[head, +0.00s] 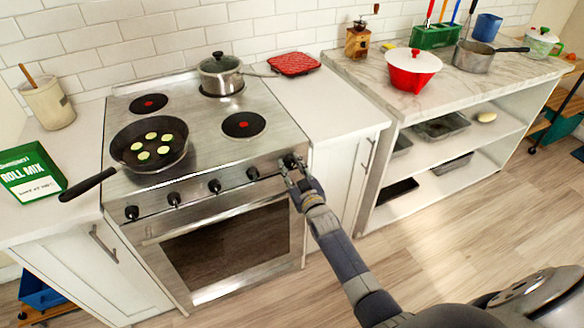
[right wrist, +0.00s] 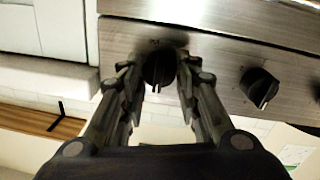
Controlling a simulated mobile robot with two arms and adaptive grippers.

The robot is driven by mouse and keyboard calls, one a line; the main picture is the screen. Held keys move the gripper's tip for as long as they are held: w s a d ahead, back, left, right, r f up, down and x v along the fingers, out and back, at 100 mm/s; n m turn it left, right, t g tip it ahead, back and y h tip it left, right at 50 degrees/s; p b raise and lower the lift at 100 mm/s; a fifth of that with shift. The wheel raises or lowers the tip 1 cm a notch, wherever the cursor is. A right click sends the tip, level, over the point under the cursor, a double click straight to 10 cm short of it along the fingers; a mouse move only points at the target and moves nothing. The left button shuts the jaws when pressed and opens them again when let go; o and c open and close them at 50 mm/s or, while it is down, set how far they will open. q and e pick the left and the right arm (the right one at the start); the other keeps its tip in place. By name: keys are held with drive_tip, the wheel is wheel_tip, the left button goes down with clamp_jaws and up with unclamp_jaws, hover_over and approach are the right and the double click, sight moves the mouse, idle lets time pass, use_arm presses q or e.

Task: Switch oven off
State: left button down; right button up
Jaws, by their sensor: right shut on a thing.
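The steel oven (head: 225,240) stands at the left, with a row of several black knobs along its front panel. My right gripper (head: 291,166) is at the rightmost knob (head: 287,161). In the right wrist view, my right gripper (right wrist: 158,75) has one finger on each side of this knob (right wrist: 158,68) and is shut on it. The knob's pointer faces roughly straight down in that view. The neighbouring knob (right wrist: 260,86) is free and its pointer is tilted. Red centres show on two bare burners, such as the front right one (head: 244,124). My left gripper is not in view.
A black pan (head: 150,144) with vegetable slices sits on the front left burner, its handle sticking out over the front edge. A lidded pot (head: 220,74) stands at the back right. A shelf unit (head: 440,160) stands at the right. The floor in front is clear.

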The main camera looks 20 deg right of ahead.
drive_tip(key=shift+f, duration=0.1)
drive_tip(key=o, duration=1.1)
drive_tip(key=shift+c, duration=0.2)
drive_tip(key=s, duration=1.2)
drive_tip(key=shift+a+r, duration=0.2)
drive_tip(key=shift+a, duration=0.25)
drive_tip(key=s+a+f+g, duration=0.25)
drive_tip(key=s+f, duration=0.25)
drive_tip(key=f, duration=0.5)
drive_tip(key=s+a+f+g+y, duration=0.1)
drive_tip(key=s+f+g, duration=0.3)
drive_tip(key=f, duration=0.6)
drive_tip(key=s+a+f+g, duration=0.1)
drive_tip(key=s+f+g, duration=0.1)
drive_tip(key=s+f, duration=0.65)
drive_tip(key=s+f+g, duration=0.2)
drive_tip(key=s+f, duration=0.4)
drive_tip(key=s, duration=0.4)
drive_tip(key=s+f+g, duration=0.3)
drive_tip(key=s+f, duration=0.2)
drive_tip(key=s, duration=0.5)
drive_tip(key=s+f+g, duration=0.3)
drive_tip(key=s+f, duration=0.3)
drive_tip(key=s, duration=0.4)
drive_tip(key=shift+a+f+n, duration=0.15)
drive_tip(key=shift+f+n, duration=0.2)
drive_tip(key=shift+n, duration=0.05)
